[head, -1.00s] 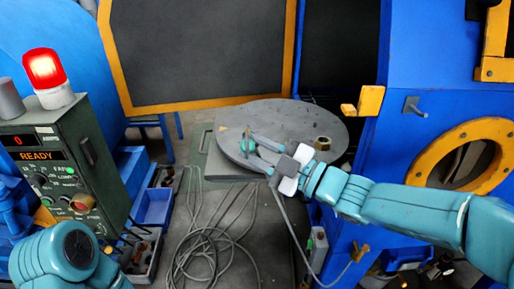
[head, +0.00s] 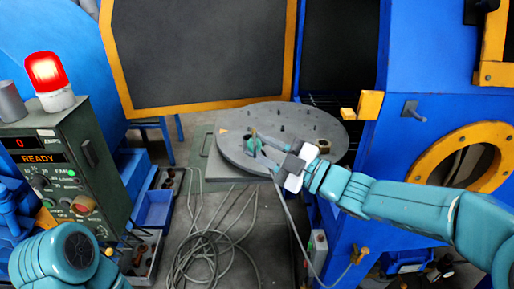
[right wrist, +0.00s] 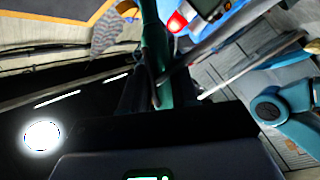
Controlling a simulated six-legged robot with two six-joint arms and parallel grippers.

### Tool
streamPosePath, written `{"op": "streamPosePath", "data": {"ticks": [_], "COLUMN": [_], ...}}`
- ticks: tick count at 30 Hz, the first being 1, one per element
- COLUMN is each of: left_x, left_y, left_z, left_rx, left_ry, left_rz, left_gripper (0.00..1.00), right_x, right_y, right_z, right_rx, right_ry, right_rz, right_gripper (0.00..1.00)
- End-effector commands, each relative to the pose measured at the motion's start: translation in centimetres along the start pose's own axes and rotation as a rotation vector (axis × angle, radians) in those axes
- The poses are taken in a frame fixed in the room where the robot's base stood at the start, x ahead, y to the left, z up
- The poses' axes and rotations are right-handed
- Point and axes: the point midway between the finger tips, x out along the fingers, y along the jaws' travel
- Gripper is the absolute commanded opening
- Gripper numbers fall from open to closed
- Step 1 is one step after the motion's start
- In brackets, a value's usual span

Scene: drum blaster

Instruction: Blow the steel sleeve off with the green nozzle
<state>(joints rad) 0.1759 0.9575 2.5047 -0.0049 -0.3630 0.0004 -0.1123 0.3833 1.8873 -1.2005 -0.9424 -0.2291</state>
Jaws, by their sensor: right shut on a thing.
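My right gripper (head: 258,146) is shut on the green nozzle (head: 252,147), over the left part of a round grey turntable (head: 285,118). In the right wrist view the green nozzle (right wrist: 155,45) stands between the dark fingers, its far end cut off by the picture edge. A short brownish, ring-like piece (head: 323,146) sits at the turntable's right front, just beyond my right wrist. I cannot pick out a steel sleeve for certain. My left arm shows at the lower left, but its gripper is outside the picture.
A green control box (head: 62,165) reading READY stands at the left, with a lit red beacon (head: 48,80) on top. A grey hose (head: 210,250) lies coiled on the floor. Several small pegs stand on the turntable. A blue cabinet (head: 430,70) borders the right.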

Motion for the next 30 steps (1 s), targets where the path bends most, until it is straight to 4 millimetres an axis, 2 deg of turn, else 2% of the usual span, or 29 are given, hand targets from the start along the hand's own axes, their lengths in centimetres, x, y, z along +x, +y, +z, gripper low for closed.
{"op": "streamPosePath", "data": {"ticks": [17,30], "left_x": [-0.1,-2.9], "left_y": [0.0,1.1], "left_z": [0.0,0.1], "left_rx": [0.0,0.0], "left_ry": [0.0,0.0], "left_rz": [0.0,0.0], "left_gripper": [0.43,0.43], "right_x": [0.0,0.6], "right_y": [0.1,3.3], "right_z": [-0.1,-3.0], "right_rx": [0.0,-0.001], "right_ry": [0.001,0.001], "right_rz": [0.001,0.001], "right_gripper": [0.0,0.0]}}
